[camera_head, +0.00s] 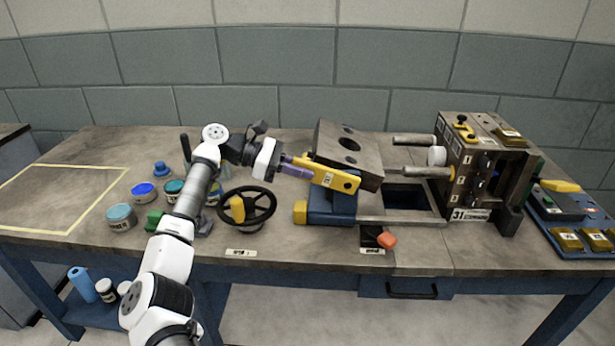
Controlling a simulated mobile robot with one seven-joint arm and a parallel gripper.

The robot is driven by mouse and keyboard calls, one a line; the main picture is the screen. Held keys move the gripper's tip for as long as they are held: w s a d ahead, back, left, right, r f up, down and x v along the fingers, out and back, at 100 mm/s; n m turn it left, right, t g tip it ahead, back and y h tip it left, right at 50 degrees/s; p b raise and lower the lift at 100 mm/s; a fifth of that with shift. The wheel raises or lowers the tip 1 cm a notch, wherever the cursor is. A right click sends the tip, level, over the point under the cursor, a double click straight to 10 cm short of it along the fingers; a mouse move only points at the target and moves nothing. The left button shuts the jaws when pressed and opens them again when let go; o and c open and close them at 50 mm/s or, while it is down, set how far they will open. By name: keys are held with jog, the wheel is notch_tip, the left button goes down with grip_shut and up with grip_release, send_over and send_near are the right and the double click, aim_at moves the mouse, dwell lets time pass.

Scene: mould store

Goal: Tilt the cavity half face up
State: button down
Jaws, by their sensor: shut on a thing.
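The cavity half appears to be the grey steel block (345,138) with dark holes, right of the bench's middle. It sits tilted above a blue stand (331,205), its holed face slanting upward. A yellow lever (335,177) with a white label lies along its front side. A purple grip (298,170) extends from the lever's left end. My gripper (283,165), reaching in from the left, is shut on the purple grip. Its fingertips are small and partly hidden here.
A black handwheel (247,210) stands in front of my gripper. Several jars, including a teal one (121,217), stand left of my arm. The other mould block (485,170), with guide pins, stands right across a dark opening (405,197). An orange knob (387,240) is at the front.

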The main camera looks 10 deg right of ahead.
jog(key=shift+a+f+g+h+b, duration=0.15)
jog(key=shift+f+h+b, duration=0.5)
jog(key=shift+b, duration=0.3)
jog(key=shift+a+f+g+h+b, duration=0.15)
jog(key=shift+f+h+b, duration=0.45)
jog(key=shift+b, duration=0.35)
jog(key=c, duration=1.4)
grip_release()
jog(key=b+v, duration=0.1)
jog(key=v, duration=1.2)
jog(key=shift+w+a, duration=0.15)
jog(key=shift+a, duration=0.15)
